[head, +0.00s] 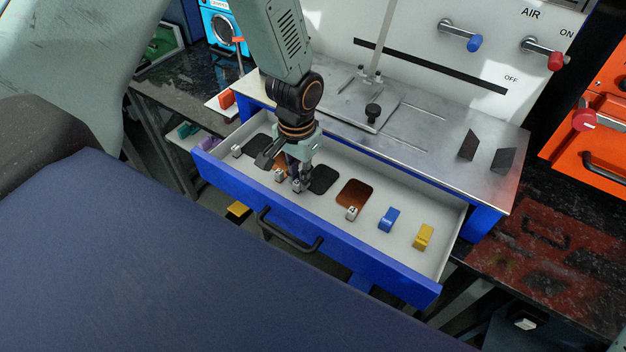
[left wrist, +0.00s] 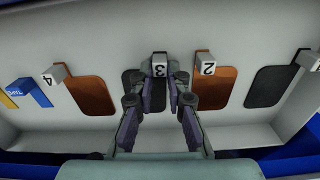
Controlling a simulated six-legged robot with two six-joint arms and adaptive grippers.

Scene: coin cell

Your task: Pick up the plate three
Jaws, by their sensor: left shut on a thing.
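Plate three is a dark plate (head: 323,180) with a small pale handle block (head: 297,187), lying in the open blue drawer (head: 225,178). In the left wrist view its block (left wrist: 159,63) shows the number 3, and the dark plate is mostly hidden behind the fingers. My left gripper (head: 296,177) reaches down into the drawer and is shut on this block. In the left wrist view the gripper's fingers (left wrist: 159,90) stand on both sides of the block. My right gripper is not in view.
Orange plate two (left wrist: 216,88) and dark plate one (left wrist: 270,88) lie on one side, orange plate four (head: 355,193) on the other. A blue block (head: 389,219) and a yellow block (head: 423,237) lie at the drawer's right. A metal worktop (head: 440,150) stands behind.

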